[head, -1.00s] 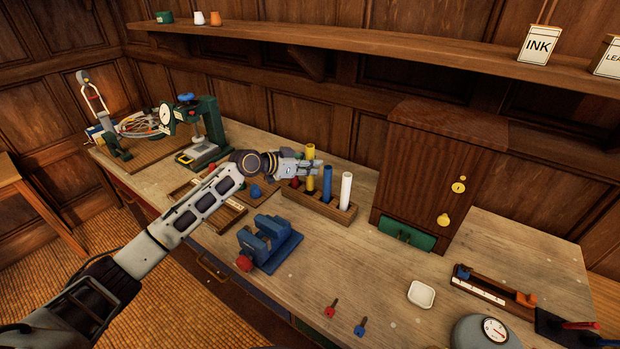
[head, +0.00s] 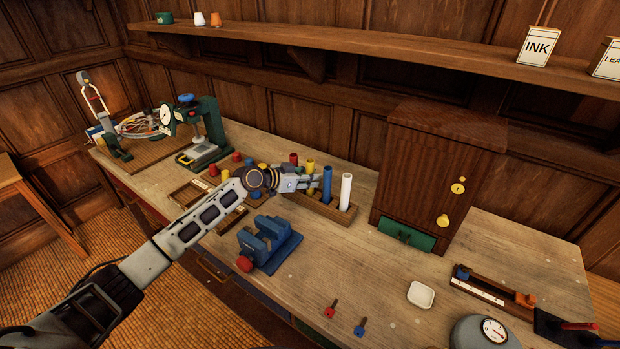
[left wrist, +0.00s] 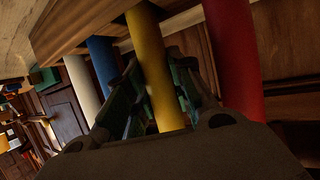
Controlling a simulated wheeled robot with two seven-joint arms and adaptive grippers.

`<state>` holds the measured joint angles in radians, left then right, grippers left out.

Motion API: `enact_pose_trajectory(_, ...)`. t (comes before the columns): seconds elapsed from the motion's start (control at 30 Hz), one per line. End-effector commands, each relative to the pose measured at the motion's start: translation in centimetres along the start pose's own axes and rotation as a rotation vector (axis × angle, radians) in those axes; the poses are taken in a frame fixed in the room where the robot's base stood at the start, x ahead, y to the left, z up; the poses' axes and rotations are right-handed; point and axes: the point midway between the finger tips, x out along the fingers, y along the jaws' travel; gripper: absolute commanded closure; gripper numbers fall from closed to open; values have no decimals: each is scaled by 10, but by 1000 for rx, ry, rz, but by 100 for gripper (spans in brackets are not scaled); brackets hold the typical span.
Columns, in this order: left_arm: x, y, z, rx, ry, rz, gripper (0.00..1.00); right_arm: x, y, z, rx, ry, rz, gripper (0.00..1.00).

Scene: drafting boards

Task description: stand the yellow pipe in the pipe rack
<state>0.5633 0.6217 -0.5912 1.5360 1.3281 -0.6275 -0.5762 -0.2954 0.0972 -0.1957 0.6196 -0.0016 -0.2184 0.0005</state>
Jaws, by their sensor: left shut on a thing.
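The yellow pipe (head: 310,166) is upright at the wooden pipe rack (head: 347,216), between the red pipe (head: 293,159) and the blue pipe (head: 327,183). The white pipe (head: 346,190) stands at the rack's right end. My left gripper (head: 311,184) is shut on the yellow pipe, close above the rack. In the left wrist view the yellow pipe (left wrist: 152,65) runs between the fingers toward the rack (left wrist: 75,25). Its lower end is not clearly seen, so I cannot tell how deep it sits. My right gripper is not in view.
A blue vise (head: 268,245) stands in front of the rack. A dark wooden cabinet (head: 435,165) stands to the right. A white dish (head: 421,294), a red key (head: 331,309) and a blue key (head: 360,327) lie nearer. Bare tabletop lies right of the vise.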

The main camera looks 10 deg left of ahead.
Motion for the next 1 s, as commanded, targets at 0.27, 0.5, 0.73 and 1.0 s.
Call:
enact_pose_trajectory(0.27,0,0,0,0,1,0,100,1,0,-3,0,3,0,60)
enact_pose_trajectory(0.5,1,0,2,0,0,0,68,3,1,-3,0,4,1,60)
enact_pose_trajectory(0.73,1,0,2,0,0,0,55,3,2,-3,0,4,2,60)
enact_pose_trajectory(1.0,0,0,1,0,0,0,55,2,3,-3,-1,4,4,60)
